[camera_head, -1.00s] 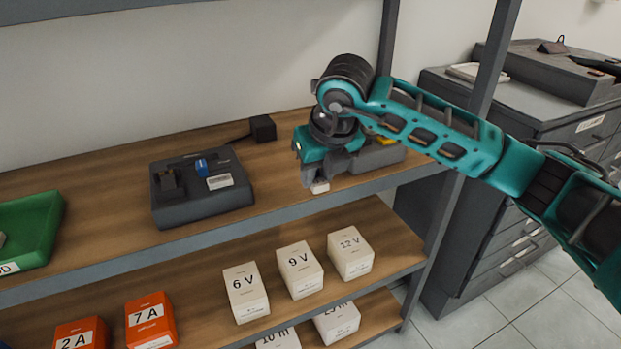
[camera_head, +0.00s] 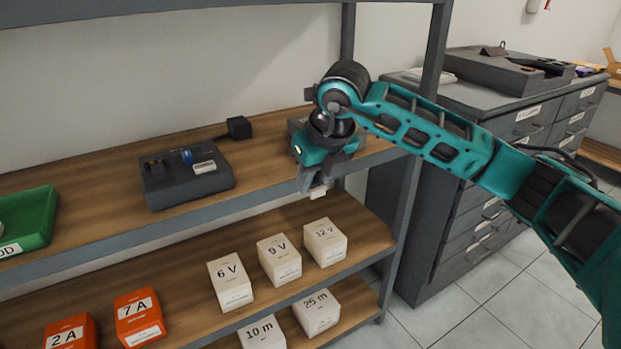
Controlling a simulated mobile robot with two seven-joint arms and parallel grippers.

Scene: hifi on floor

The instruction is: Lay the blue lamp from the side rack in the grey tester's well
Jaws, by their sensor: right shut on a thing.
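The grey tester (camera_head: 186,185) sits on the upper wooden shelf, with a small blue part (camera_head: 187,156), a yellowish part and a white label on its top. I cannot tell whether that blue part is a lamp. My right gripper (camera_head: 312,186) points down at the front edge of the shelf, right of the tester and apart from it. It is shut on a small pale thing (camera_head: 318,192), mostly hidden by the fingers; no blue shows on it. The side rack is largely hidden behind my right arm. My left gripper is not in view.
A black block (camera_head: 239,127) with a cable stands behind the tester. A green tray (camera_head: 28,222) is at the left. White boxes (camera_head: 280,260) and orange boxes (camera_head: 139,317) fill lower shelves. A rack post (camera_head: 408,190) stands close by my right arm.

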